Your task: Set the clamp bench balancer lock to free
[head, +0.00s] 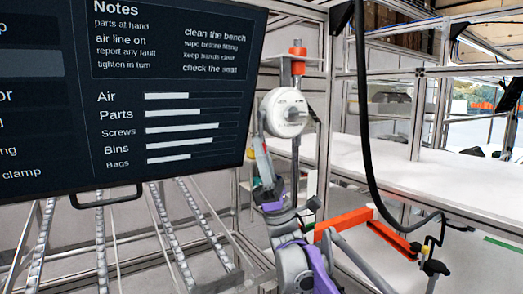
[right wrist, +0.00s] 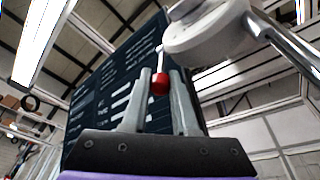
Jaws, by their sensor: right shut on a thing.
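The balancer is a white round housing (head: 285,112) on an upright post in the middle of the head view. Its white underside (right wrist: 205,28) fills the top of the right wrist view. A thin lever with a red ball knob (right wrist: 160,84) hangs from the housing. My right gripper (right wrist: 163,78) has its two grey fingers on either side of the knob and is shut on it. The lock's setting cannot be read. My left gripper is not in view.
A large dark notes screen (head: 120,90) stands close on the left. An orange bar (head: 345,222) and a black hanging hose (head: 366,110) are to the right. White bench tops (head: 440,185) lie behind, and roller rails (head: 170,240) are below the screen.

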